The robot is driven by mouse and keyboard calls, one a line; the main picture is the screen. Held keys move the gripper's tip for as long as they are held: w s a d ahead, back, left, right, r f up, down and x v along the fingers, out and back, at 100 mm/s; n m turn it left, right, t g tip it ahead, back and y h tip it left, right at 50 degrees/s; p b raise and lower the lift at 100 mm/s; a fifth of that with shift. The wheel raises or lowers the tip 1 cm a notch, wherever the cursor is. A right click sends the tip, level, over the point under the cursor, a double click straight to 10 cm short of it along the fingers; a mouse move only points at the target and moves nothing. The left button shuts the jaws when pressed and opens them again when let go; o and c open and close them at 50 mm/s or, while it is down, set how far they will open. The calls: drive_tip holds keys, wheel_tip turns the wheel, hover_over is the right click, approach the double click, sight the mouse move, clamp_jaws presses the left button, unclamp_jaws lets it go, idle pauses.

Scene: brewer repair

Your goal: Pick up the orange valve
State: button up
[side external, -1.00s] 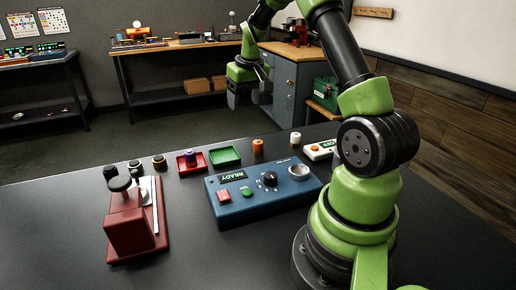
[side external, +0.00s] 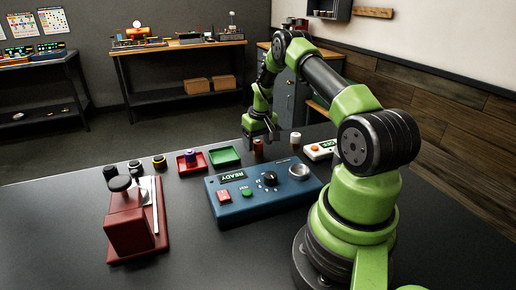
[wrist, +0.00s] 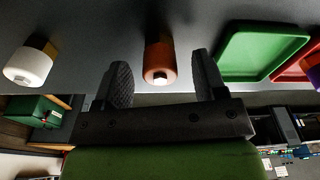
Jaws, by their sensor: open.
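The orange valve (side external: 258,147) is a small upright cylinder on the dark table, behind the blue control box. In the wrist view the orange valve (wrist: 160,62) stands between my two fingers, with visible gaps on both sides. My gripper (side external: 270,140) has come down to the valve. In the wrist view my gripper (wrist: 161,78) is open and empty, its fingers apart on either side of the valve. In the side view the fingers partly hide the valve, and I cannot tell their exact height against it.
A white valve (wrist: 28,65) stands to one side and a green tray (wrist: 262,50) to the other. The red tray (side external: 183,170) holds a purple piece. The blue control box (side external: 230,208) and a red press (side external: 128,235) stand nearer.

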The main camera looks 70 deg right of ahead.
drive_tip(key=shift+w+f, duration=0.1)
drive_tip(key=shift+f, duration=0.4)
drive_tip(key=shift+c, duration=0.2)
drive_tip(key=c, duration=1)
drive_tip(key=shift+c, duration=0.2)
drive_tip(key=shift+r, duration=0.15)
